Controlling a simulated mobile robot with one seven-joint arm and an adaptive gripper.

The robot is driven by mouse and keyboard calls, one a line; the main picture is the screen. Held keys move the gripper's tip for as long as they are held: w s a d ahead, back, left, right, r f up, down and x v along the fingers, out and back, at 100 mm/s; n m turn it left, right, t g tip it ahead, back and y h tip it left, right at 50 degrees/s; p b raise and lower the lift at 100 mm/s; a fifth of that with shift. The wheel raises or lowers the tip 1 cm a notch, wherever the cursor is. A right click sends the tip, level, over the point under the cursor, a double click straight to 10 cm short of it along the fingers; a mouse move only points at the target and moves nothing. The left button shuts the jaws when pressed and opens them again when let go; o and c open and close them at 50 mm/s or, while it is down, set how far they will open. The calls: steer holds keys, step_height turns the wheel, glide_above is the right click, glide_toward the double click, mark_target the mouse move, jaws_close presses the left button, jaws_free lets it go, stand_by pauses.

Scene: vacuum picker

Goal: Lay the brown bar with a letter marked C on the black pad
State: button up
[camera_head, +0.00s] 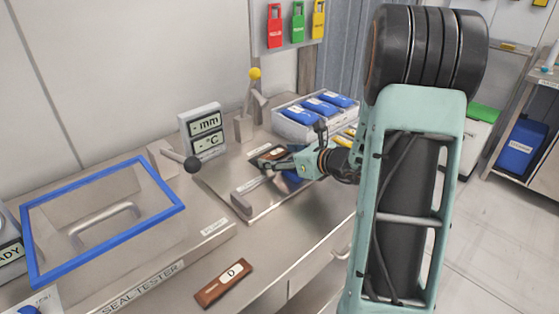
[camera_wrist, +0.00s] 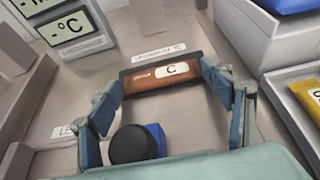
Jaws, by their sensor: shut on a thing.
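The brown bar with a white label marked C (camera_wrist: 147,77) lies crosswise between my fingertips in the wrist view. My gripper (camera_wrist: 163,84) is shut on its two ends. The black pad (camera_wrist: 158,93) shows as a dark border around the bar, directly below it. I cannot tell whether the bar rests on the pad or is slightly above it. In the head view my gripper (camera_head: 270,161) is at the pad on the steel bench, and it partly hides the bar (camera_head: 274,153).
Another brown bar marked D (camera_head: 224,284) lies at the bench front. A display unit (camera_head: 203,132), a yellow-knobbed lever (camera_head: 254,88) and a bin of blue packs (camera_head: 296,127) stand around the pad. A blue-framed seal tester (camera_head: 104,221) is at left.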

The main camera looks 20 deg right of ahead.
steer(key=shift+r, duration=0.1)
steer(key=shift+f, duration=0.25)
steer(key=o, duration=1.1)
steer(key=shift+r, duration=0.1)
steer(key=shift+r, duration=0.25)
steer(key=p+v, duration=0.1)
steer(key=v, duration=1.1)
steer(key=shift+f, duration=0.15)
